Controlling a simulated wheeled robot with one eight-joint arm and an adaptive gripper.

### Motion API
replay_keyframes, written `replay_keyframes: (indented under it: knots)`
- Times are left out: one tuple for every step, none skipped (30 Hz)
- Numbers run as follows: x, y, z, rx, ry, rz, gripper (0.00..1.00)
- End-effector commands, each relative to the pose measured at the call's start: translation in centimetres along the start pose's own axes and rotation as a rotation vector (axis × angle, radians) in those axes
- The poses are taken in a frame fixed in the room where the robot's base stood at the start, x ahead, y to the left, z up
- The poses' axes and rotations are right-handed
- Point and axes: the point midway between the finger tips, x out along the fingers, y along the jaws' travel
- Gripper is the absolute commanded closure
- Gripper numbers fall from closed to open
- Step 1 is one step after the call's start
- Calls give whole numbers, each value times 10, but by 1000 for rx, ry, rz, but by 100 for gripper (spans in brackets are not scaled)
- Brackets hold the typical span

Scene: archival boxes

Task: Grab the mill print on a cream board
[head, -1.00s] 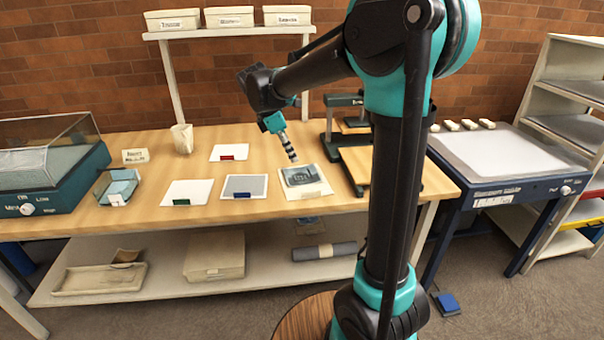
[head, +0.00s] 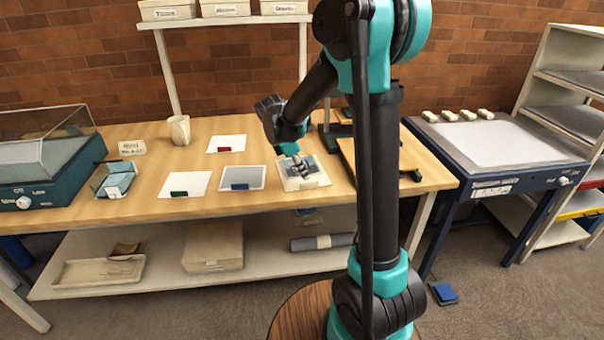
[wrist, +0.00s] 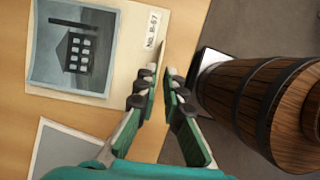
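The mill print, a grey-blue picture of a dark building on a cream board, lies flat on the bench at its front edge in the head view (head: 314,181). It fills the upper left of the wrist view (wrist: 125,88), with a small label near its right edge. My gripper (wrist: 164,66) points down over that labelled edge. One finger overlaps the edge in the picture; the other is beyond it. A narrow gap shows between the fingers, with nothing held. In the head view my gripper (head: 301,168) hides part of the print; I cannot tell whether it touches the board.
A grey sheet with a blue tab (head: 242,175) lies left of the board. White sheets with green (head: 186,182) and red tabs (head: 226,142) lie farther left and behind. A stand (head: 340,150) is close on the right. A wooden barrel-like stool (wrist: 250,95) is below.

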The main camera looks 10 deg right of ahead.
Motion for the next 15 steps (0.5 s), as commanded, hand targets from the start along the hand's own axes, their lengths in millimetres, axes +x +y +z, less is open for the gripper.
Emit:
replay_keyframes:
  knots:
    - [7, 0, 0, 1, 0, 0, 91]
    - [11, 1, -1, 1, 0, 0, 91]
    - [18, 1, -1, 1, 0, 0, 91]
    - [22, 1, -2, 1, 0, 0, 91]
    - [26, 1, -2, 2, 0, 0, 91]
    - [32, 1, -2, 2, 0, 0, 91]
    - [35, 1, -1, 3, 0, 0, 91]
    - [38, 1, -1, 2, 0, 0, 91]
    - [42, 1, -1, 2, 0, 0, 91]
    - [43, 1, -1, 2, 0, 0, 91]
    - [44, 1, -2, 1, 0, 1, 91]
    - [45, 1, -2, 1, 0, 1, 91]
    - [46, 1, -2, 1, 0, 1, 91]
    - [46, 1, -2, 1, 0, 1, 91]
    - [46, 1, -2, 1, 0, 1, 91]
